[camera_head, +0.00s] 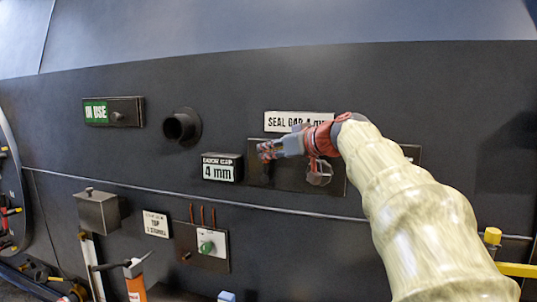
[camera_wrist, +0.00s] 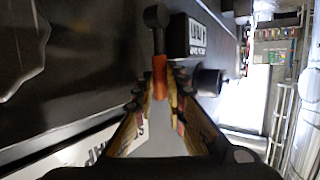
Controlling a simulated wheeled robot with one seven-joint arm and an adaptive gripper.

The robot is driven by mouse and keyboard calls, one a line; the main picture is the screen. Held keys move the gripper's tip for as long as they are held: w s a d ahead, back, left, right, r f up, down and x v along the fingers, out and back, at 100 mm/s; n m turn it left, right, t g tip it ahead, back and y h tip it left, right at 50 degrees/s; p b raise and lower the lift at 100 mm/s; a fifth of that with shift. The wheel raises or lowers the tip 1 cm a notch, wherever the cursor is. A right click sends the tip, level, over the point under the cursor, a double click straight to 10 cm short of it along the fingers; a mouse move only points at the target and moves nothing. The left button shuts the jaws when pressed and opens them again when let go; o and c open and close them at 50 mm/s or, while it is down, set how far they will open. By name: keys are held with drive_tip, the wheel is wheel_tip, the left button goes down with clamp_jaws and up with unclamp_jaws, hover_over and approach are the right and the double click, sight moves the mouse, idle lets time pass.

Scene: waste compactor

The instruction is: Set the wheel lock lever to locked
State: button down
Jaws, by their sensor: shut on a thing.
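A lever with an orange grip (camera_wrist: 160,78) and a dark shaft shows in the wrist view. The shaft ends in a round dark knob or pivot at the top of that picture. My gripper (camera_wrist: 160,92) is shut on the orange grip, with a finger on each side. In the head view my gripper (camera_head: 263,151) is in front of the left part of a dark wall plate (camera_head: 335,184), below a white "SEAL GAP" sign (camera_head: 285,121). My gripper hides most of the lever there. I cannot read any locked or unlocked marking.
A "4 mm" box (camera_head: 222,168) is just left of my gripper, and a round pipe stub (camera_head: 182,127) is further left. Below are a panel with a green knob (camera_head: 206,246) and a thin rail (camera_head: 130,184). The wall at upper right is clear.

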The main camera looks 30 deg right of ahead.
drive_tip(key=shift+f, duration=0.15)
drive_tip(key=c, duration=2.1)
unclamp_jaws()
drive_tip(key=shift+d, duration=0.1)
drive_tip(key=shift+s, duration=0.1)
drive_tip(key=v, duration=1.2)
